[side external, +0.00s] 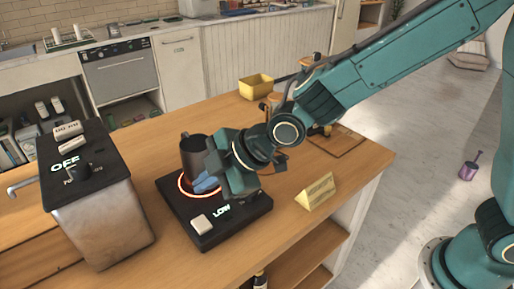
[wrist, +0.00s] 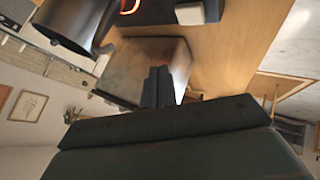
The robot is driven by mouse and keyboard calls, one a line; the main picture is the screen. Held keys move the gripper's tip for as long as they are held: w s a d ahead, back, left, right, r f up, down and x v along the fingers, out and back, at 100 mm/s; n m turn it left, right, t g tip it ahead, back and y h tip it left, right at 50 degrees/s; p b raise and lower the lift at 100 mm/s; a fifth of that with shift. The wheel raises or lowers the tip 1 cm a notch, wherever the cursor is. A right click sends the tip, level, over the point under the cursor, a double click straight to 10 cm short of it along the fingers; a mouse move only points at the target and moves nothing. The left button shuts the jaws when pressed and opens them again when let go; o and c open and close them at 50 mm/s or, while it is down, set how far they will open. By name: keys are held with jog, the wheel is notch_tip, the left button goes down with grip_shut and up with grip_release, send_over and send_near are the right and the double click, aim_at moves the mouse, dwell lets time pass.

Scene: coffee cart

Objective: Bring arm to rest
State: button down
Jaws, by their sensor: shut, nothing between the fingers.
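My teal arm reaches in from the right over the wooden counter. My gripper (side external: 208,184) is low over the front right of the black hot plate (side external: 226,221), beside the dark metal mug (side external: 192,148). In the wrist view my two dark fingers (wrist: 158,86) are together with nothing between them. The mug (wrist: 72,25) is at the upper left there, apart from the fingertips in that picture. The mug stands upright on the glowing red ring of the hot plate, which reads LOW. My gripper hides part of the hot plate and the mug's right side.
A metal machine with a black top marked OFF (side external: 88,165) stands at the left of the counter. A yellow block sign (side external: 315,192) is right of the hot plate. A yellow bin (side external: 256,86) and a wooden board (side external: 340,142) are behind. The counter's front right corner is bare.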

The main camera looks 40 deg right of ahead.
jog(key=s+d+r+m+h, duration=0.2)
jog(key=s+d+r+m, duration=0.25)
jog(key=d, duration=0.45)
jog(key=s+d+r+m+h, duration=0.1)
jog(key=s+d+r+m, duration=0.3)
jog(key=d, duration=0.6)
jog(key=s+d+r+m+g+h, duration=0.1)
jog(key=s+d+m+h, duration=0.2)
jog(key=s+d+m, duration=0.5)
jog(key=s+d, duration=0.3)
jog(key=s, duration=0.4)
jog(key=shift+s+r, duration=0.15)
jog(key=shift+r, duration=0.25)
